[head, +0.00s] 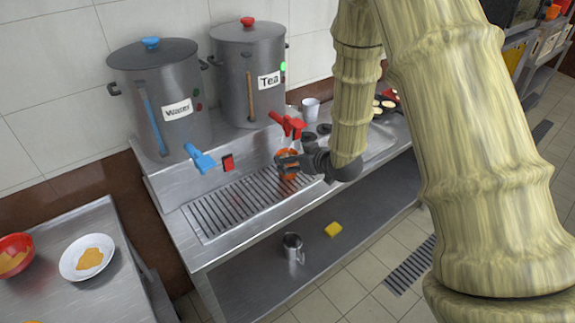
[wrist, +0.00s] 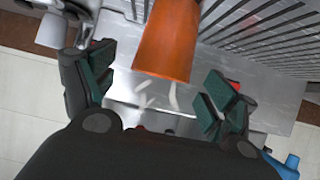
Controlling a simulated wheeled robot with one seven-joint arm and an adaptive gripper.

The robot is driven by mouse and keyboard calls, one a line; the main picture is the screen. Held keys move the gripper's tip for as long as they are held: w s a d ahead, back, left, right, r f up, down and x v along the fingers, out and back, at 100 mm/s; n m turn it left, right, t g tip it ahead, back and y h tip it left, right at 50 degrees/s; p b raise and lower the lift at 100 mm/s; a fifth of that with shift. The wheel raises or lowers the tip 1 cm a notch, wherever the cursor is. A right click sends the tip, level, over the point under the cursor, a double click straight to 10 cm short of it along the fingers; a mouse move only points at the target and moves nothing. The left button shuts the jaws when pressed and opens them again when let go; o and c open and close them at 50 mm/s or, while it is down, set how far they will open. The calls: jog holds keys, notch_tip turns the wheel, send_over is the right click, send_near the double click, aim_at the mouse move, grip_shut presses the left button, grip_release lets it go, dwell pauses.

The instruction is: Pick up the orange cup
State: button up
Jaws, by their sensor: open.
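The orange cup (wrist: 168,40) stands in front of my gripper in the wrist view, at the upper middle, between the lines of the two open fingers. Its upper part is cut off by the frame edge. In the head view the orange cup (head: 287,160) is on the slatted drain grate under the tea tap, partly hidden by the gripper. My gripper (wrist: 155,92) is open, with dark green pads on either side and nothing held. In the head view my gripper (head: 292,164) reaches the cup from the right. I cannot tell whether it touches the cup.
The water pot (head: 165,85) and tea pot (head: 245,50) stand behind the grate (head: 225,205). Blue (head: 200,158) and red (head: 285,122) taps jut forward. A white cup (head: 310,108) stands to the right. A metal jug (head: 292,247) and yellow sponge (head: 333,230) are on the lower shelf.

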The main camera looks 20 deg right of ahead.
jog(key=shift+p+x, duration=0.5)
jog(key=shift+x, duration=1.35)
jog(key=shift+f, duration=0.1)
jog(key=c, duration=1.4)
jog(key=shift+o, duration=0.2)
